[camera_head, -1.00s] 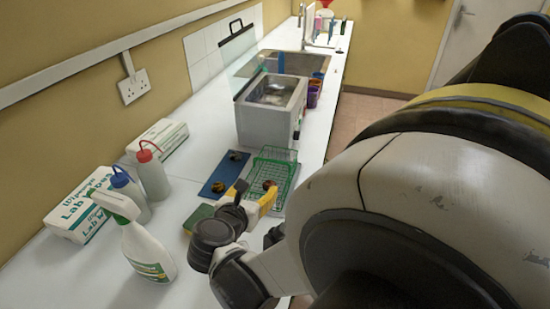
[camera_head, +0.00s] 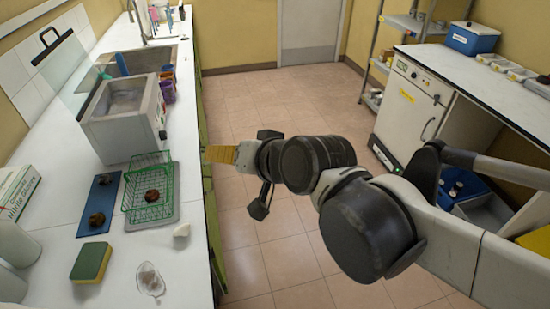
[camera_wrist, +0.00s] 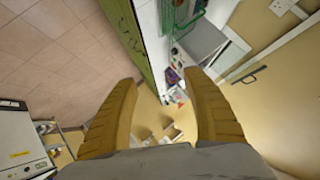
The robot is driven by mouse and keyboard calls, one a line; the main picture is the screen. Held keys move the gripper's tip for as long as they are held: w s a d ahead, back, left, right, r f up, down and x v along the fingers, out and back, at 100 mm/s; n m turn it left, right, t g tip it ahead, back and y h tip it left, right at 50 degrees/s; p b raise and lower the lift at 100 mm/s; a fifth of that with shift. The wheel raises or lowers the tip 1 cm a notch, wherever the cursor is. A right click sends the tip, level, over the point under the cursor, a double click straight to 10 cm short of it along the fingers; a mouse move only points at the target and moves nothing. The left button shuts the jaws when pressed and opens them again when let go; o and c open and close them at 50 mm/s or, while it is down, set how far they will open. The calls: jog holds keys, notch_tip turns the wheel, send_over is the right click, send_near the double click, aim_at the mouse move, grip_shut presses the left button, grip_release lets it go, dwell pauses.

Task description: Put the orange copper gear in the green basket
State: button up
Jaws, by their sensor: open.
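The green wire basket (camera_head: 167,207) stands on the white counter in the head view. A round brownish-orange gear (camera_head: 152,196) sits inside it. A blue mat (camera_head: 88,231) lies left of the basket, with a darker brown round piece (camera_head: 97,219) near its front and a small dark piece (camera_head: 103,180) near its back. My gripper (camera_head: 207,154) is right of the basket, past the counter's edge, over the floor. Its yellow fingers are spread apart with nothing between them in the wrist view (camera_wrist: 165,85).
A grey metal bath (camera_head: 113,140) stands behind the basket. A green-yellow sponge (camera_head: 91,262), a clear dish (camera_head: 149,280) and a small white piece (camera_head: 181,230) lie in front. Bottles stand at the left. The floor (camera_head: 285,240) on the right is clear, before a white cabinet (camera_head: 407,108).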

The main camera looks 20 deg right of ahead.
jog(key=s+d+f+n+g+h, duration=0.2)
jog(key=s+d+f+g+h, duration=0.1)
jog(key=s+d+f, duration=0.4)
jog(key=s+d+h, duration=0.1)
jog(key=s+d, duration=0.1)
jog(key=d, duration=0.2)
jog(key=shift+d+n+g, duration=0.3)
jog(key=shift+n, duration=0.1)
